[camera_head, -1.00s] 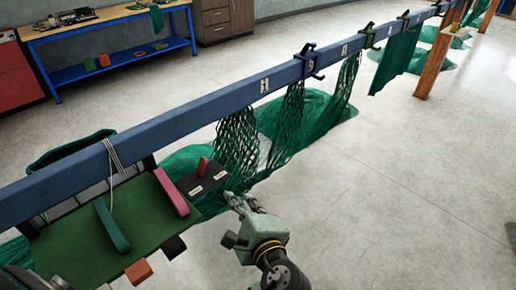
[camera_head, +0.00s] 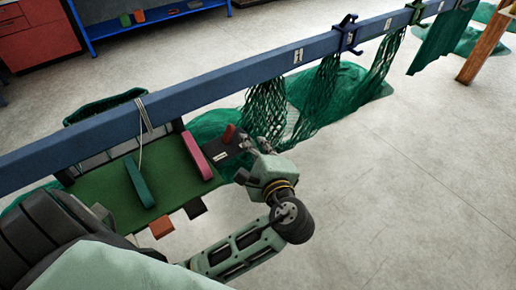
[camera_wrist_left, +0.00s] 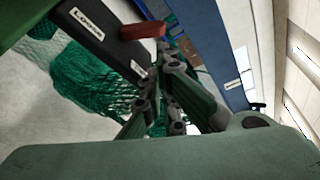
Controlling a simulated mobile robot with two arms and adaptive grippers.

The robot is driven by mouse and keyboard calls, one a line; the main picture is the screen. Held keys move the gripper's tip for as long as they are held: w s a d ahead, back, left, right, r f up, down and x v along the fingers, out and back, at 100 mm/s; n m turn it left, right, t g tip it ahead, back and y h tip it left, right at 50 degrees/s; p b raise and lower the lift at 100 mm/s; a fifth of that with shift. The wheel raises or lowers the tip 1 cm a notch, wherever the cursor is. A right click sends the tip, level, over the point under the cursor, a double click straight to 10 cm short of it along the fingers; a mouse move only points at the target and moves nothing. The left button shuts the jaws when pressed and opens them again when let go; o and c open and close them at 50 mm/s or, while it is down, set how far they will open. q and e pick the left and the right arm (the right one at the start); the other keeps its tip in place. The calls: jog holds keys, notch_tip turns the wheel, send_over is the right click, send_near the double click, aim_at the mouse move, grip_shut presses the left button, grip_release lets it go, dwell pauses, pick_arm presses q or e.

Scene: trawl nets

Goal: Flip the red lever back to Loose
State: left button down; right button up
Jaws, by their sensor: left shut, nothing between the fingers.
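The red lever (camera_head: 229,133) stands up from a black plate (camera_head: 216,150) at the right end of the green bench, below the blue beam. In the left wrist view the red lever (camera_wrist_left: 143,30) lies across the upper middle, beside a black face with a white label (camera_wrist_left: 86,17) that seems to read LOOSE. My left gripper (camera_head: 248,147) is shut and empty, just right of the plate and lever. In the left wrist view its fingers (camera_wrist_left: 163,68) point toward the lever; I cannot tell whether they touch it. My right gripper is not in view.
The blue beam (camera_head: 240,78) runs above and behind the plate. Green netting (camera_head: 265,112) hangs from it close behind my left gripper. A pink bar (camera_head: 195,156) and a green bar (camera_head: 139,182) lie on the green bench (camera_head: 104,190).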

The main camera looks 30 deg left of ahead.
pick_arm(q)
jog(key=x, duration=0.2)
jog(key=shift+w+a+p, duration=0.2)
jog(key=shift+a+p, duration=0.1)
jog(key=shift+w+a+f, duration=0.15)
jog(key=shift+w+a, duration=0.2)
jog(key=shift+a, duration=0.05)
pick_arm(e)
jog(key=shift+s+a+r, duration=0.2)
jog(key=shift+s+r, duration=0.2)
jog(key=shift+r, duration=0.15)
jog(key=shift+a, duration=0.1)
